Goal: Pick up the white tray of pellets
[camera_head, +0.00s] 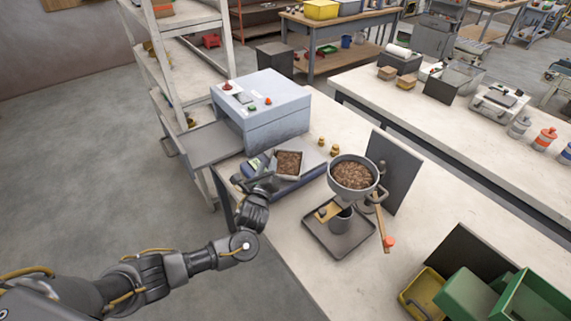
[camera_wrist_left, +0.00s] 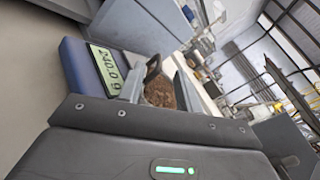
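The white tray (camera_head: 290,177) is full of brown pellets (camera_head: 289,162) and sits on a blue scale (camera_head: 301,186) near the table's edge. My left gripper (camera_head: 268,170) is at the tray's left side, low over the scale. In the left wrist view, its two fingers (camera_wrist_left: 160,88) stand apart, with brown pellets showing between them. A dark, curved piece stands at the fingertips; I cannot tell whether it belongs to the tray or touches a finger. The scale's lit display (camera_wrist_left: 108,70) shows digits. My right gripper is not in view.
A grey-blue machine (camera_head: 262,112) stands behind the scale. To the right are a pan of pellets (camera_head: 353,174) on a stand, a dark square tray (camera_head: 338,238) and a dark upright panel (camera_head: 396,170). Green bins (camera_head: 468,294) sit at the front right. A shelf rack (camera_head: 170,75) rises at the left.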

